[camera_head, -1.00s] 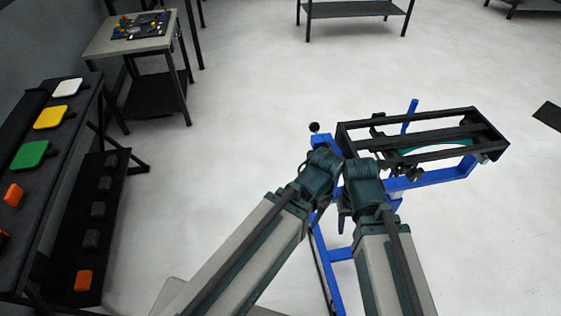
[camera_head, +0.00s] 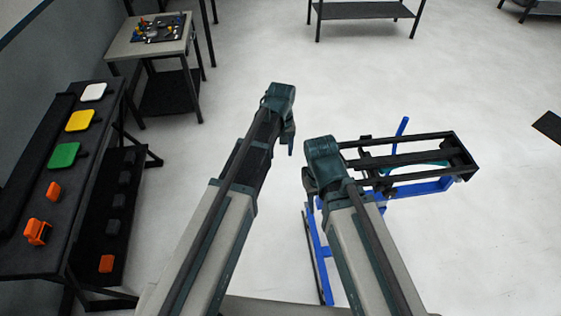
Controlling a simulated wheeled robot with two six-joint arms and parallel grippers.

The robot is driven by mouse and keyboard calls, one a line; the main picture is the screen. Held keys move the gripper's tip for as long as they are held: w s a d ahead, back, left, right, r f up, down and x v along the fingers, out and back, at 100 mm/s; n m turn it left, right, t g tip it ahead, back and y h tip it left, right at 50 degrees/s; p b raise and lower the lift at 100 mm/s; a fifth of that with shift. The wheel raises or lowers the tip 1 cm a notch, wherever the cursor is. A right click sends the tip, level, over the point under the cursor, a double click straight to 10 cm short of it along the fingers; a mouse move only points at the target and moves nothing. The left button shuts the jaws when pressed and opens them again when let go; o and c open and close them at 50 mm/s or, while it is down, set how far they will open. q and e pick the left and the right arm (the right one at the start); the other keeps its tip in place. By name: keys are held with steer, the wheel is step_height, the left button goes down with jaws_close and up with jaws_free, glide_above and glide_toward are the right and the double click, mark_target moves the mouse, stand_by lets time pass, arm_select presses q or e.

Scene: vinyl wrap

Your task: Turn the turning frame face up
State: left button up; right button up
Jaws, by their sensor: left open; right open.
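The turning frame (camera_head: 455,146) is a long black rectangular frame on a blue stand (camera_head: 440,185), at the right of the head view. A teal piece shows inside it near its right end. Its left end is hidden behind my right arm. My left gripper (camera_head: 290,146) is at the end of the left arm, left of the frame and clear of it; its fingers point down and it is open. My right gripper (camera_head: 312,196) is mostly hidden below its wrist, close to the left end of the frame. Whether it touches the frame cannot be seen.
A black bench (camera_head: 50,216) at the left carries white, yellow and green pads and orange items. A small table (camera_head: 118,44) with a tool board stands at the back left. A low shelf (camera_head: 366,11) is at the back. The floor between is clear.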

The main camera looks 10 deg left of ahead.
arm_select(q)
steer(key=shift+w+r, duration=0.2)
steer(key=shift+r, duration=0.2)
arm_select(e)
steer(key=shift+s+d+r, duration=0.1)
steer(key=shift+s+r, duration=0.2)
steer(key=shift+r, duration=0.1)
arm_select(q)
steer(key=shift+f, duration=0.1)
arm_select(e)
steer(key=shift+f, duration=0.1)
arm_select(q)
step_height(320, 180, down, 14)
steer(key=b, duration=1.3)
steer(key=shift+s+d+r+b, duration=0.15)
steer(key=shift+d+r+b, duration=0.05)
steer(key=shift+b, duration=0.15)
arm_select(e)
step_height(320, 180, down, 14)
steer(key=shift+s, duration=0.15)
steer(key=shift+d+r, duration=0.1)
steer(key=shift+r, duration=0.1)
